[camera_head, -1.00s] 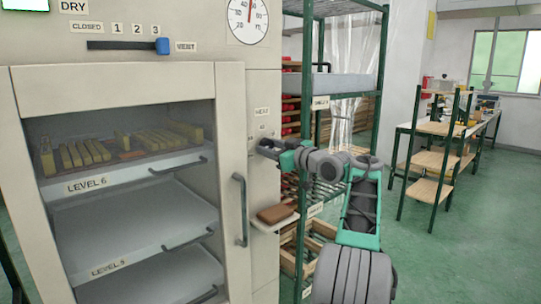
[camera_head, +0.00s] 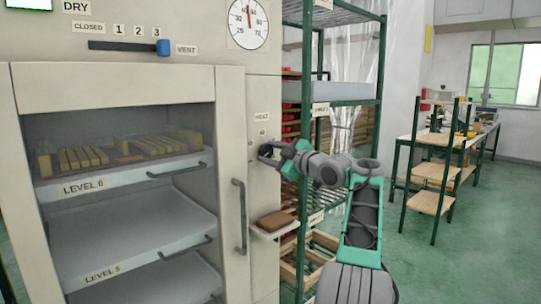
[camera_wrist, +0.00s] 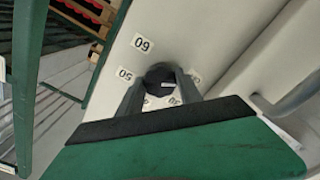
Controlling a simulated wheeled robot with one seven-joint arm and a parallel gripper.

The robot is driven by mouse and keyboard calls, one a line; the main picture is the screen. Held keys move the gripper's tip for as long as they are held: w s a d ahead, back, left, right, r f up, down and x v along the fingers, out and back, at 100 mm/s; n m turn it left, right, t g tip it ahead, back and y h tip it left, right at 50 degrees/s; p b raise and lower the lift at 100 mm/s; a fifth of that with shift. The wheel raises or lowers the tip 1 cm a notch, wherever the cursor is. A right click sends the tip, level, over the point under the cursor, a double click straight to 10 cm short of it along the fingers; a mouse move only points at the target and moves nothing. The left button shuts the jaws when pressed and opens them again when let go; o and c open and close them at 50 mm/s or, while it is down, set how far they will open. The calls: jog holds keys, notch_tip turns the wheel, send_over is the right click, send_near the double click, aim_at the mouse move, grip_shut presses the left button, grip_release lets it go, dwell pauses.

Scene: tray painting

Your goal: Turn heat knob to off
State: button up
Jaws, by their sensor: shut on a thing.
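The heat knob (camera_wrist: 160,76) is a dark round knob on the cabinet's pale side panel, ringed by number labels, with 60, 50 and 30 readable in the wrist view. My gripper (camera_wrist: 162,84) is shut on the knob, one finger on each side of it. In the head view my gripper (camera_head: 268,152) reaches the panel just below the HEAT label (camera_head: 262,117). The knob is mostly hidden there by the fingers. I cannot tell exactly which number the knob points to.
The drying cabinet (camera_head: 230,90) has a door handle (camera_head: 240,215) left of my gripper. A small shelf with a brown block (camera_head: 276,221) is below my gripper. A green metal rack (camera_head: 380,60) stands close on the right. Open green floor (camera_head: 440,265) lies further right.

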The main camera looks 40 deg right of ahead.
jog(key=shift+f, duration=0.1)
jog(key=o, duration=1.4)
jog(key=shift+c, duration=0.2)
jog(key=s, duration=0.7)
jog(key=shift+s+d+b, duration=0.15)
jog(key=shift+s+b, duration=0.15)
jog(key=shift+s, duration=0.1)
